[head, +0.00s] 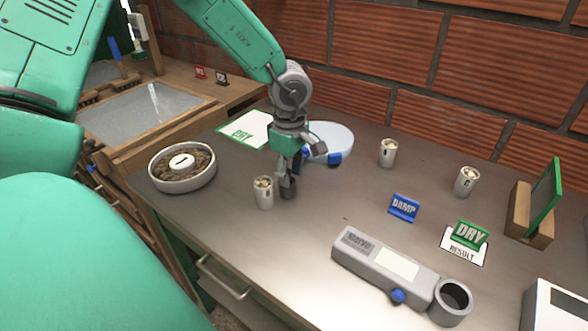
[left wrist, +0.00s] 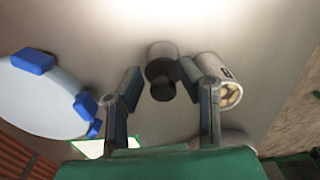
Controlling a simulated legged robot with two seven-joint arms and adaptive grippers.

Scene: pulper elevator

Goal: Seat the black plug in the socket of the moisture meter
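The black plug (head: 288,188) stands on the table below my left gripper (head: 286,178). In the left wrist view the plug (left wrist: 162,72) is a dark, stepped cylinder between the two fingertips of the left gripper (left wrist: 160,80). A gap shows between the plug and the left-hand finger; the right-hand finger is close to it, and I cannot tell if it touches. The gripper looks open. The grey moisture meter (head: 365,262) lies at the front of the table, with a blue knob (head: 398,296) and a round, dark-mouthed socket (head: 453,299) at its right end. My right gripper is not in view.
A bean-filled can (head: 264,195) stands close left of the gripper; two more (head: 388,154) (head: 466,182) stand at the right. A bowl of beans (head: 182,183) is at left. A pale dish with blue parts (head: 335,137) is behind. DAMP (head: 404,208) and DRY (head: 470,235) signs stand behind the meter.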

